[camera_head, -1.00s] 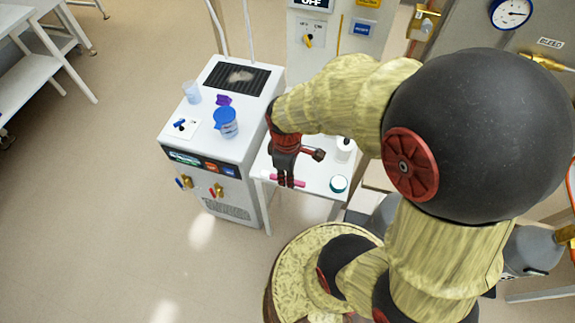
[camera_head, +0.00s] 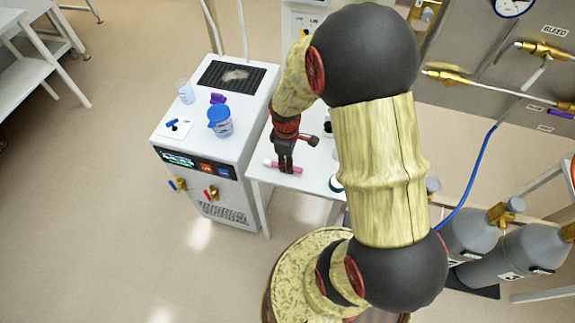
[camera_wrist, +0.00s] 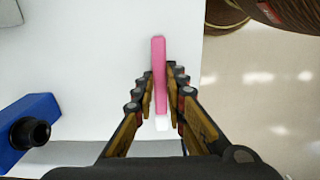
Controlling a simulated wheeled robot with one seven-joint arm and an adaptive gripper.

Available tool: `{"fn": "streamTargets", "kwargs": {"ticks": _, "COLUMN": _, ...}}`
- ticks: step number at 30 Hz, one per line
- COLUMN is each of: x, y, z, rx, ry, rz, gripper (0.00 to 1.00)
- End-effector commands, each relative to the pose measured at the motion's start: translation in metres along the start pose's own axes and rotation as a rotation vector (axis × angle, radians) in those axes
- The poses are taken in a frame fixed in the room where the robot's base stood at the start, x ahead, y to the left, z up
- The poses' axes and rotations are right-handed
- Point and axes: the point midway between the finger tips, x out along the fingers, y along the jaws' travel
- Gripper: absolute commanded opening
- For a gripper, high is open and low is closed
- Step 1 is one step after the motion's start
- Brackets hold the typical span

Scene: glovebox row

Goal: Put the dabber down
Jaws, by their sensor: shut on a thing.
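The dabber is a slim pink stick with a white end. It shows in the head view (camera_head: 296,169) and in the wrist view (camera_wrist: 158,70). My gripper (camera_head: 286,170) points down over the small white side table (camera_head: 318,180). In the wrist view my gripper (camera_wrist: 161,97) has its fingers on either side of the dabber, shut on it near the white end. The dabber lies across the fingers, roughly level, low at the tabletop. I cannot tell whether it touches the table.
A blue block with a black knob (camera_wrist: 30,128) sits left in the wrist view. A teal-rimmed round container (camera_head: 335,184) is partly hidden by my arm. Left of the table, a white cabinet (camera_head: 190,143) holds a blue-lidded jar (camera_head: 220,122), a beaker (camera_head: 185,92) and a purple item (camera_head: 218,98).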

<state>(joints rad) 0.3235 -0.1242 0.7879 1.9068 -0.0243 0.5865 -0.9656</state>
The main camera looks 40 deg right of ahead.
Motion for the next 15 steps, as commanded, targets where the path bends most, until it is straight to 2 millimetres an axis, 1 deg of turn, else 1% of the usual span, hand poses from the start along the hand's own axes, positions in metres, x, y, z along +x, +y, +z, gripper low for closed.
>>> {"fn": "streamTargets", "kwargs": {"ticks": 1, "x": 0.0053, "y": 0.0004, "z": -0.0005, "rx": 0.000, "ry": 0.000, "rz": 0.001, "gripper": 0.00}}
{"fn": "streamTargets", "kwargs": {"ticks": 2, "x": 0.0060, "y": 0.0006, "z": -0.0006, "rx": 0.000, "ry": 0.001, "rz": 0.001, "gripper": 0.00}}
{"fn": "streamTargets", "kwargs": {"ticks": 8, "x": 0.0048, "y": 0.0007, "z": -0.0008, "rx": 0.000, "ry": 0.002, "rz": 0.002, "gripper": 0.00}}
{"fn": "streamTargets", "kwargs": {"ticks": 13, "x": 0.0090, "y": 0.0006, "z": -0.0008, "rx": 0.000, "ry": 0.001, "rz": 0.002, "gripper": 0.00}}
{"fn": "streamTargets", "kwargs": {"ticks": 14, "x": 0.0082, "y": 0.0007, "z": -0.0008, "rx": 0.000, "ry": 0.002, "rz": 0.002, "gripper": 0.15}}
{"fn": "streamTargets", "kwargs": {"ticks": 15, "x": 0.0080, "y": 0.0007, "z": -0.0008, "rx": 0.000, "ry": 0.002, "rz": 0.002, "gripper": 0.17}}
